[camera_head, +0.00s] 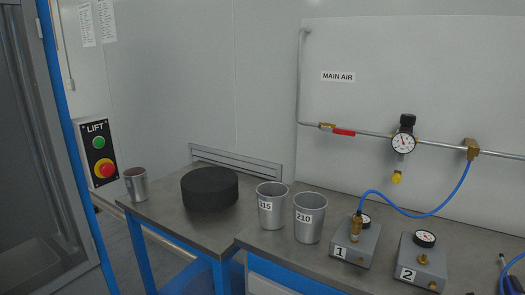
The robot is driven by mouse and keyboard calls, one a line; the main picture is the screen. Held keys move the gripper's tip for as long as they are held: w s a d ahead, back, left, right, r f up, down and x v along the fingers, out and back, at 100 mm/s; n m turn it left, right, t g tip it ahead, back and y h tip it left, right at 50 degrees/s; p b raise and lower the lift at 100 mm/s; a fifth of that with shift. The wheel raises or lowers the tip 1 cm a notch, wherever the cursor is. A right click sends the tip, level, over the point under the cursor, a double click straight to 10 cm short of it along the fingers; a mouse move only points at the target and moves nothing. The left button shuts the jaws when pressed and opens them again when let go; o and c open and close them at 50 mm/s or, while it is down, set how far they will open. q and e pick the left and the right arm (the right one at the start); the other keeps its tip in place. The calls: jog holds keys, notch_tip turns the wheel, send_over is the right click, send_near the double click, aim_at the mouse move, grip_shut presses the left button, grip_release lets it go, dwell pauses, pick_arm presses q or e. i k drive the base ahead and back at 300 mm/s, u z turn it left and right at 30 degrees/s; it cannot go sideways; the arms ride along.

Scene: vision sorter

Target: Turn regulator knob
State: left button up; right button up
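The regulator (403,142) sits on the metal air pipe on the back wall, right of centre. It has a black knob (407,120) on top, a round white-faced gauge below the knob, and a yellow piece (396,177) at the bottom. The gauge numbers are too small to read. Neither of my grippers shows in the head view, and nothing touches the knob.
A red-handled valve (343,132) lies along the pipe. A blue hose (430,215) runs from a brass block (472,149) to grey box 1 (355,245); grey box 2 (421,264) stands beside it. Cups 215 (271,212) and 210 (308,225) and a black disc (210,188) stand left.

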aim_at(408, 120)
jog(key=u, duration=0.15)
jog(key=k, duration=0.9)
jog(key=z, duration=1.05)
jog(key=i, duration=1.25)
jog(key=u, duration=0.35)
